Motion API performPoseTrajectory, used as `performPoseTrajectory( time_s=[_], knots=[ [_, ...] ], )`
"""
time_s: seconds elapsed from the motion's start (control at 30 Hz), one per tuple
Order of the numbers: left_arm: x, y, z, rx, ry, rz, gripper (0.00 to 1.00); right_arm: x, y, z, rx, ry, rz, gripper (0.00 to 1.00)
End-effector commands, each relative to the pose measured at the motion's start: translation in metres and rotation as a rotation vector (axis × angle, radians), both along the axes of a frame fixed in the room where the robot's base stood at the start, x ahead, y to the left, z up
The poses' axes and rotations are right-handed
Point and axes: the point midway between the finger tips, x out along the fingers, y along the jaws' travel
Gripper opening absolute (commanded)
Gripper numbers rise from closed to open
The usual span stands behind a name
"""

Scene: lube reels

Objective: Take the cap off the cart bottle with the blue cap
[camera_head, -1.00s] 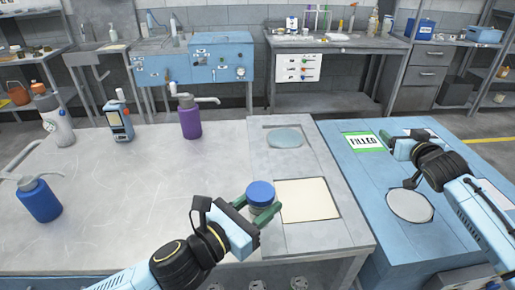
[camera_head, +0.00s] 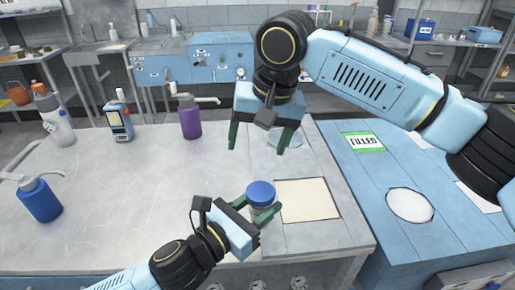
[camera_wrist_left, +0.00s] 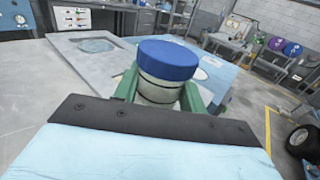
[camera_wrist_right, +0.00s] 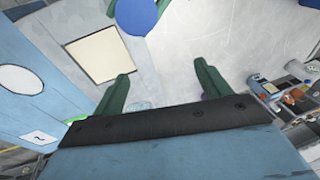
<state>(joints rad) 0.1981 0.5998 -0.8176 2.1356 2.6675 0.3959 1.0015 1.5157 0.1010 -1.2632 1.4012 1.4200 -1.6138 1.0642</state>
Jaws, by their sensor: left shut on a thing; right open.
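The cart bottle (camera_head: 259,206) is a short clear jar with a blue cap (camera_head: 261,191) on top. It stands upright near the front of the grey table, left of a cream square. My left gripper (camera_head: 262,215) is shut around its body; the left wrist view shows the jar (camera_wrist_left: 160,90) between the green fingers, with the cap (camera_wrist_left: 168,59) above them. My right gripper (camera_head: 258,138) is open and empty, pointing down above and behind the jar. In the right wrist view the blue cap (camera_wrist_right: 137,12) shows at the top edge, beyond the open fingers (camera_wrist_right: 160,85).
A purple pump bottle (camera_head: 189,117), a blue pump bottle (camera_head: 39,200), a blue-white device (camera_head: 119,122) and a grey-white bottle (camera_head: 54,120) stand on the left and back of the table. A blue surface with a "FILLED" label (camera_head: 364,142) lies to the right.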

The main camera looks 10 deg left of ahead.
Motion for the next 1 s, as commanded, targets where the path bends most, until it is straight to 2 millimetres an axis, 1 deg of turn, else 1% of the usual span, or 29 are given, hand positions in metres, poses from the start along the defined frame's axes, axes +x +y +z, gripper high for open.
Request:
performPoseTrajectory(
  time_s=[0.03,0.1,0.2,0.27,0.37,0.6,0.8,1.0],
  knots=[
    [0.0,0.0,0.0,-0.001,-0.001,0.0,0.0,-0.014,0.001,0.005,-0.06,0.025,0.013,0.76],
    [0.0,0.0,0.0,-0.001,-0.001,0.0,0.0,-0.03,-0.001,0.009,-0.129,0.061,0.022,0.76],
    [0.0,0.0,0.0,-0.001,-0.001,0.0,0.0,-0.043,-0.003,0.012,-0.195,0.092,0.028,0.76],
    [0.0,0.0,0.0,-0.001,-0.001,0.0,0.0,-0.048,-0.005,0.011,-0.216,0.102,0.029,0.76],
    [0.0,0.0,0.0,-0.001,-0.001,0.0,0.0,-0.05,-0.006,0.004,-0.229,0.109,0.03,0.76],
    [0.0,0.0,0.0,-0.001,-0.001,0.0,0.0,-0.05,-0.006,-0.032,-0.227,0.11,0.03,0.76],
    [0.0,0.0,0.0,-0.001,-0.001,0.0,0.0,-0.049,-0.006,-0.058,-0.225,0.109,0.029,0.76],
    [0.0,0.0,0.0,-0.001,-0.001,0.0,0.0,-0.049,-0.006,-0.067,-0.223,0.108,0.029,0.76]
  ],
)
